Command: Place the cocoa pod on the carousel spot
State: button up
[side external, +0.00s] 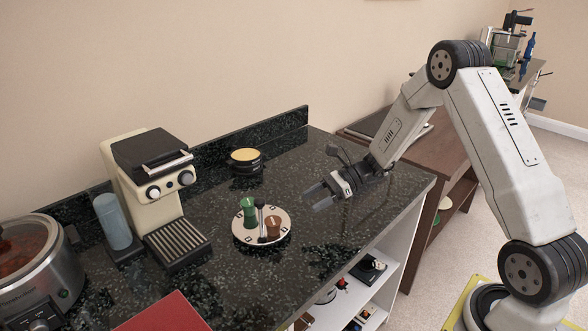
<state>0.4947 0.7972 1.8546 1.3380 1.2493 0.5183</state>
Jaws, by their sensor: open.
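A round white carousel (240,236) with dark marks on its rim lies on the dark speckled counter. A brown pod (273,225), apparently the cocoa pod, stands on its right front part. A green pod (249,207) stands at its left back part. A slim dark post (261,222) rises between the two pods. My gripper (313,198) is to the right of the carousel, pointing left, above the counter. Its two fingers are apart with nothing between them, and it is clear of both pods. The brown pod's exact spot mark is hidden beneath it.
A cream coffee machine (151,185) and a blue-grey cylinder (112,222) stand left of the carousel. A slow cooker (38,270) is at far left. A black round tin (245,167) with a yellow top sits behind. A red object (165,314) is at front. Counter right of the tin is free.

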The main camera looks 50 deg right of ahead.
jog(key=s+a+r+n+g+h, duration=0.1)
jog(key=s+a+n+h, duration=0.2)
jog(key=s+n+h, duration=0.3)
jog(key=s+a+r+n+g+h, duration=0.2)
jog(key=s+n+h, duration=0.4)
jog(key=s+n, duration=0.5)
jog(key=n, duration=0.6)
jog(key=shift+a, duration=0.4)
